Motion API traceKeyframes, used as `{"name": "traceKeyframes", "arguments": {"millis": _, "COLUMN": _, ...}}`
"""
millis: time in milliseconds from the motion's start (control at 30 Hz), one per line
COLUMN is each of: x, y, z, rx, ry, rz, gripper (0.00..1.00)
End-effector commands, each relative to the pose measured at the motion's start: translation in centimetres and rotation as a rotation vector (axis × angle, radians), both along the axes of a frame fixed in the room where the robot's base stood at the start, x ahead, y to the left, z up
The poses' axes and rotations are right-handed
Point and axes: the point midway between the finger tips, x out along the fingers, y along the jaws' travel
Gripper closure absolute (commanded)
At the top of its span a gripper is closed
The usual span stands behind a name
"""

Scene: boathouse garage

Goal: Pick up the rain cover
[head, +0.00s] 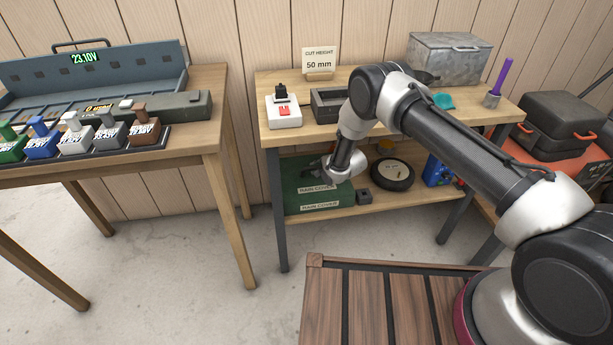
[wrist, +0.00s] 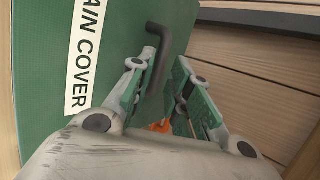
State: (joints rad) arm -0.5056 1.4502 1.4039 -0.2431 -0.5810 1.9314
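The rain cover (head: 296,199) is a green, box-shaped thing with white "RAIN COVER" labels, on the lower shelf of the middle workbench. In the wrist view the green body (wrist: 40,80) fills the left side, with one label and a bent dark handle (wrist: 158,42). My gripper (wrist: 160,66) is open, its two green-padded fingers apart. The handle lies at the fingertips, close to the left finger; I cannot tell whether they touch. In the head view my gripper (head: 322,172) is low over the cover and hides part of its top.
On the same shelf are a small dark block (head: 364,196), a black round reel (head: 392,174) and a blue item (head: 437,171). The bench top (head: 335,129) is above my gripper. A slatted wooden surface (head: 375,300) stands in front; bare floor lies to the left.

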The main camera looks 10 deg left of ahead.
Motion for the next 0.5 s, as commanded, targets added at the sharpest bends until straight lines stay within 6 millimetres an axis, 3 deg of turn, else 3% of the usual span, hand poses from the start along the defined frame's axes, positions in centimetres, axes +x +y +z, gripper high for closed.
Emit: {"name": "traceKeyframes", "arguments": {"millis": 500, "x": 3.8, "y": 2.4, "z": -3.9, "rx": -0.001, "ry": 0.000, "rz": 0.001, "gripper": 0.80}}
